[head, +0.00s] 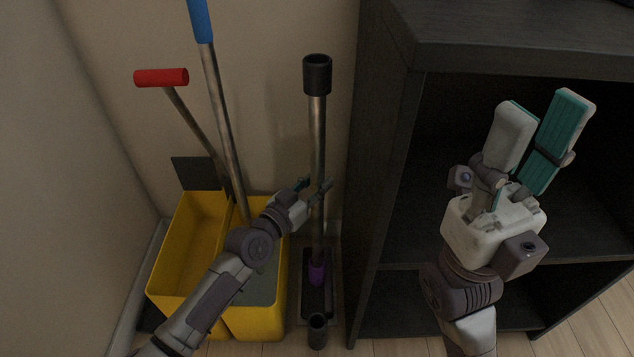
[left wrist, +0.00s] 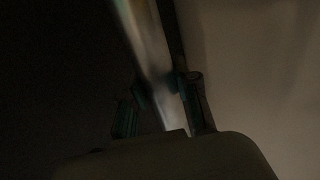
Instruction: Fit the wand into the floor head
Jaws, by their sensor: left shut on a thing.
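The wand (head: 317,140) is a long metal tube with a wide black top end, standing nearly upright against the wall. My left gripper (head: 316,189) is shut on the tube about midway down; the tube also shows between its fingers in the left wrist view (left wrist: 150,45). The wand's lower end meets a purple collar (head: 317,272) above a flat dark floor head (head: 325,296). I cannot tell whether the wand is seated in it. My right gripper (head: 540,120) is open and empty in front of the dark shelf, its teal pads raised.
A yellow two-part bucket (head: 262,318) stands left of the wand, with a red-handled tool (head: 162,78) and a blue-gripped pole (head: 200,22) in it. A short black cylinder (head: 318,331) stands in front of the floor head. A dark shelf unit (head: 385,180) stands close on the right.

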